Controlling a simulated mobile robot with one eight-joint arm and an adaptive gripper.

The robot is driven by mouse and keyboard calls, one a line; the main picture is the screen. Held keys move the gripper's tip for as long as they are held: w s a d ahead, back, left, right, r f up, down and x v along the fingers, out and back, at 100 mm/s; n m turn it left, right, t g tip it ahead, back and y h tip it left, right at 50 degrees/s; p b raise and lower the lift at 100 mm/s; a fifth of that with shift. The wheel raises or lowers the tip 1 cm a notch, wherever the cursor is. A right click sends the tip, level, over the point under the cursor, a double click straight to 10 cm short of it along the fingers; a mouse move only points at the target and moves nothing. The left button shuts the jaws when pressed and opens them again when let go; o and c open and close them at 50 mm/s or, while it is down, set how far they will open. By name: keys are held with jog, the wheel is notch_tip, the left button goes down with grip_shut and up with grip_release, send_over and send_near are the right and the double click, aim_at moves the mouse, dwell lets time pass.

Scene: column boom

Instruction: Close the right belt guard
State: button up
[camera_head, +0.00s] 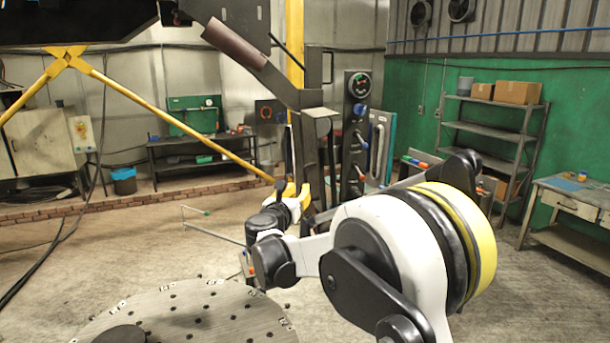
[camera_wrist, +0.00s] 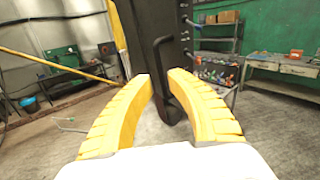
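A tall dark upright panel (camera_wrist: 150,25) with a black bar handle (camera_wrist: 158,62) stands straight ahead in the wrist view; it looks like the belt guard, but I cannot tell how far it is open. In the head view the dark column (camera_head: 307,150) stands beyond my gripper (camera_head: 302,196). My gripper's yellow fingers (camera_wrist: 161,76) are apart, with the handle showing between and beyond their tips. I cannot tell whether they touch it. My wrist and arm partly hide the column's lower part in the head view.
A round perforated table (camera_head: 190,310) is at front left. A thin rod (camera_head: 213,234) sticks out left of my gripper. Shelves (camera_head: 490,127) stand behind at right.

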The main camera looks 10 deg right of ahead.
aim_at(306, 180)
jog(key=p+x, duration=0.1)
jog(key=x, duration=0.7)
jog(key=shift+p, duration=0.4)
jog(key=shift+d, duration=0.1)
grip_shut()
